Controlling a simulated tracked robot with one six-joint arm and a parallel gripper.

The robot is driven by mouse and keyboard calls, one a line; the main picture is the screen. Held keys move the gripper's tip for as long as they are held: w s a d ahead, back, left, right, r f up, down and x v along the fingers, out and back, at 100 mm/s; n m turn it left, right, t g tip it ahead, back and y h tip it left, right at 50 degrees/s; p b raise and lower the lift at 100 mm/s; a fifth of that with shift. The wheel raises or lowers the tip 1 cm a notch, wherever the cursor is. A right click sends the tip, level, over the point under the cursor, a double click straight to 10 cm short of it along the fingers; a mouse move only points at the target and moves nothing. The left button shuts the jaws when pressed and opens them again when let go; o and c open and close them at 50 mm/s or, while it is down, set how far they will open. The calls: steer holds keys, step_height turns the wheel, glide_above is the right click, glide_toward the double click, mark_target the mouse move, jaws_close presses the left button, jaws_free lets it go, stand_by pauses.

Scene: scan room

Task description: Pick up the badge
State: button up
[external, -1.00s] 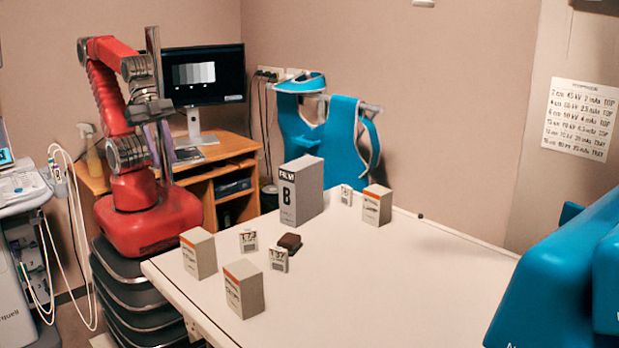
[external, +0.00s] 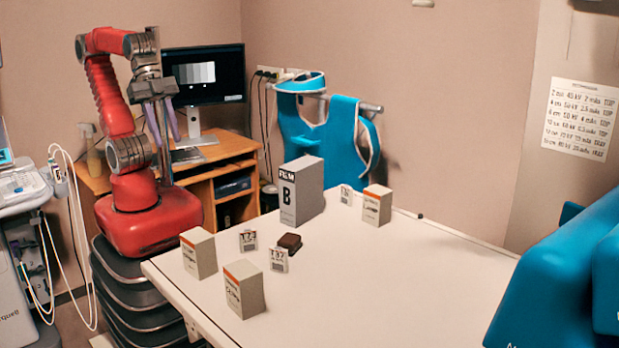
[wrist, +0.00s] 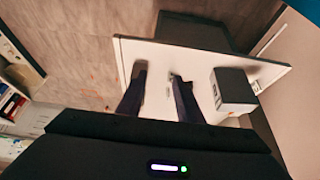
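Several white badges with printed numbers stand on the white table. In the external view one badge (external: 248,240) is behind the front cartons, one marked 137 (external: 278,259) stands in front of a brown block, and one (external: 346,195) is at the back beside a carton. My gripper (external: 163,138) is raised left of the table, apart from every badge. Its two fingers are spread and empty. In the wrist view my gripper (wrist: 157,92) also shows its fingers apart, with a small blurred object near the right finger. I cannot tell which badge the task means.
Cartons stand at the table's left (external: 200,255), front (external: 243,290) and back (external: 376,206). A large grey box marked B (external: 301,192) and a brown block (external: 289,242) are near the middle. The table's right part (external: 420,270) is clear. Blue padding (external: 560,275) stands at right.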

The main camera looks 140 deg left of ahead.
steer(key=w+a+r, duration=0.4)
steer(key=w+a, duration=0.4)
steer(key=w, duration=0.2)
steer(key=g, duration=0.1)
glide_above(346, 192)
steer(key=s, duration=0.6)
step_height(346, 192, down, 5)
step_height(346, 192, down, 10)
steer(key=a, duration=0.1)
steer(key=shift+m, duration=0.4)
steer(key=shift+w+a, duration=0.1)
steer(key=shift+w, duration=0.05)
steer(key=shift+x, duration=4.2)
steer(key=shift+w+f, duration=0.1)
